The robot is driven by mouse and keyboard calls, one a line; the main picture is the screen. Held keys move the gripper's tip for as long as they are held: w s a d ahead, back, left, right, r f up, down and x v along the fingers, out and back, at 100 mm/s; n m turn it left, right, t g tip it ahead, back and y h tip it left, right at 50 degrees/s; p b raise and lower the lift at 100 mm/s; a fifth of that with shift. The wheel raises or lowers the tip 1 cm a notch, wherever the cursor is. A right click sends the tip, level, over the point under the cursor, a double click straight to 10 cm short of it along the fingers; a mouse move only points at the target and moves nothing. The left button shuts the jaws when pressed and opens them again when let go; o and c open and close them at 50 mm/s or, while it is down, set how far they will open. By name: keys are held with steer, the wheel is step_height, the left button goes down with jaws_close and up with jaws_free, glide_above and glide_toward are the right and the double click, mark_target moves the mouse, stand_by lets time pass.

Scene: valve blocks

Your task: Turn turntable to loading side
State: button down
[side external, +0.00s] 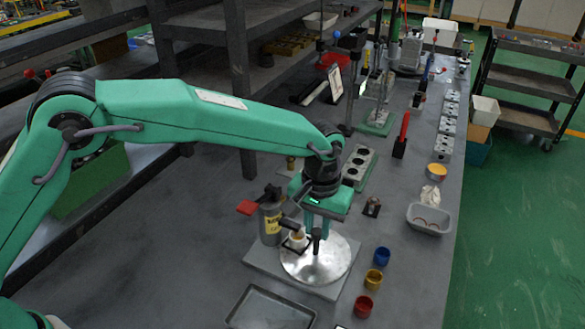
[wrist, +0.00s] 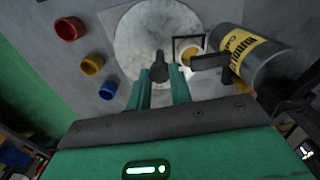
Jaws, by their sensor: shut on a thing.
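The turntable (side external: 337,264) is a round silver disc on a grey base plate (side external: 262,255). It fills the upper middle of the wrist view (wrist: 135,38). A dark upright handle (wrist: 159,68) stands on the disc. My gripper (side external: 315,236) points down over the disc and is shut on this handle; its fingers (wrist: 161,82) lie on either side of it in the wrist view. A small square dark frame with a pale, yellowish piece (side external: 297,241) sits at the disc's edge, beside the handle. The wrist view shows the frame and piece more closely (wrist: 188,50).
A grey canister with a yellow label (side external: 270,220) and red lever (side external: 247,208) stands close beside the disc. Blue (side external: 382,254), yellow (side external: 373,279) and red (side external: 362,306) cups stand right of the plate. A tray (side external: 246,318) lies in front; a valve block (side external: 359,167) lies behind.

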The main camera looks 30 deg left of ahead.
steer(key=shift+r+m, duration=0.1)
steer(key=shift+m, duration=11.3)
steer(key=shift+d, duration=0.1)
steer(key=c, duration=1.3)
jaws_free()
steer(key=shift+o, duration=0.2)
steer(key=shift+r, duration=0.1)
